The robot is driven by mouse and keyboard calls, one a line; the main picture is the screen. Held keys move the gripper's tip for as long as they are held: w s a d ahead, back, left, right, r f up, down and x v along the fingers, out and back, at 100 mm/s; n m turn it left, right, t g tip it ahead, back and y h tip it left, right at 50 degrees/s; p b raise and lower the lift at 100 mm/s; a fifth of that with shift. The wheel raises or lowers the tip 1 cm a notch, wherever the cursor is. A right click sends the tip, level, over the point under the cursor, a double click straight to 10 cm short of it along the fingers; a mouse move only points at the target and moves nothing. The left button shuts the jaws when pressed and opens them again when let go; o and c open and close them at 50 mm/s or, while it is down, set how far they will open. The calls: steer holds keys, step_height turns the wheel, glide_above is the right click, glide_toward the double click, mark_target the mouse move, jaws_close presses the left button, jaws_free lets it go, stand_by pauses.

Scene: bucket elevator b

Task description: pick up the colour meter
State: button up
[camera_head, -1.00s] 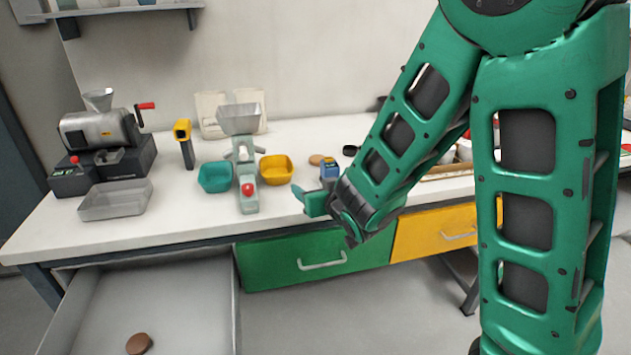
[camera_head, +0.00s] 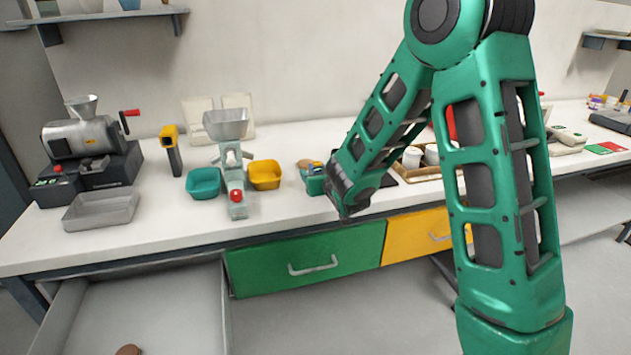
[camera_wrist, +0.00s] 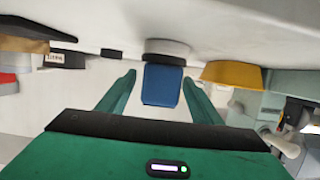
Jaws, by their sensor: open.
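In the wrist view the blue block of the colour meter (camera_wrist: 162,85) lies between my two green fingers, with gaps on both sides. A rounded dark and white part adjoins it there; I cannot tell whether it belongs to the meter. My gripper (camera_wrist: 160,92) is open and holds nothing.
A yellow bin (camera_head: 264,174), a teal bin (camera_head: 204,183) and a hopper device (camera_head: 235,182) stand left of my gripper. A brown disc (camera_head: 304,163) lies close behind. A tray with cups (camera_head: 412,157) is to the right. An open drawer (camera_head: 150,310) juts out at the lower left.

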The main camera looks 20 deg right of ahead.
steer(key=shift+c, duration=0.3)
steer(key=shift+w, duration=0.1)
jaws_close()
